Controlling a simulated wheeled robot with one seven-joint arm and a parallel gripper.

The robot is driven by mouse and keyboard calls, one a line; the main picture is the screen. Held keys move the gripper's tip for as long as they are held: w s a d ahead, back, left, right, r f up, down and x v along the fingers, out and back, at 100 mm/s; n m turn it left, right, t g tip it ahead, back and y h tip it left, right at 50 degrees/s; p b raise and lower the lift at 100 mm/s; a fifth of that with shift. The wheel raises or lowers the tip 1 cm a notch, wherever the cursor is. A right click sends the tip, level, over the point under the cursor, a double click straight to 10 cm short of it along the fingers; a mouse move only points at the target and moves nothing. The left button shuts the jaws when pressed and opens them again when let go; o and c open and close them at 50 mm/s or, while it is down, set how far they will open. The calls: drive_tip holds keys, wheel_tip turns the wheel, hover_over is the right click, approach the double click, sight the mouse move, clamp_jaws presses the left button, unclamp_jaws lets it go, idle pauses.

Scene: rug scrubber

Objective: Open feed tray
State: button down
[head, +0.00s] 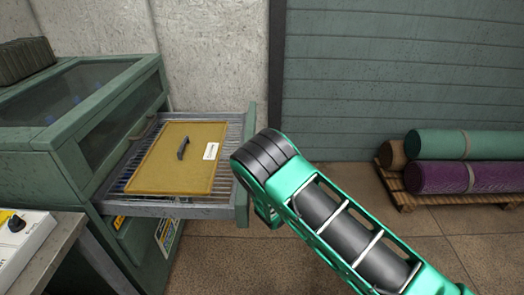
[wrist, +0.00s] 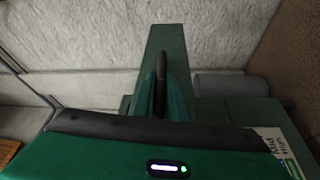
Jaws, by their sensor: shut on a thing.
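The feed tray (head: 225,211) is a grey wire drawer that stands well out of the green machine's front. A yellow panel (head: 160,172) with a dark handle and a white label lies on it. The tray's green front board (head: 247,120) is partly covered by my arm. In the wrist view the front board (wrist: 165,38) shows with a dark handle (wrist: 159,66) on it. My gripper (wrist: 162,92) is shut on this handle, its green fingers on either side. In the head view my fingertips are mostly hidden behind my arm's end.
The green machine (head: 50,165) with a clear lid stands at the left, beside a bench with a white control box (head: 22,235). Rolled rugs (head: 465,145) lie on a wooden pallet (head: 400,188) at the right. Brown floor between is open.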

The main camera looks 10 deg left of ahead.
drive_tip(key=shift+s+f, duration=0.3)
drive_tip(key=shift+f, duration=0.05)
drive_tip(key=c, duration=1.8)
unclamp_jaws()
drive_tip(key=shift+o, duration=0.2)
drive_tip(key=shift+r, duration=0.2)
drive_tip(key=shift+d, duration=0.1)
drive_tip(key=v, duration=1)
drive_tip(key=shift+s, duration=0.25)
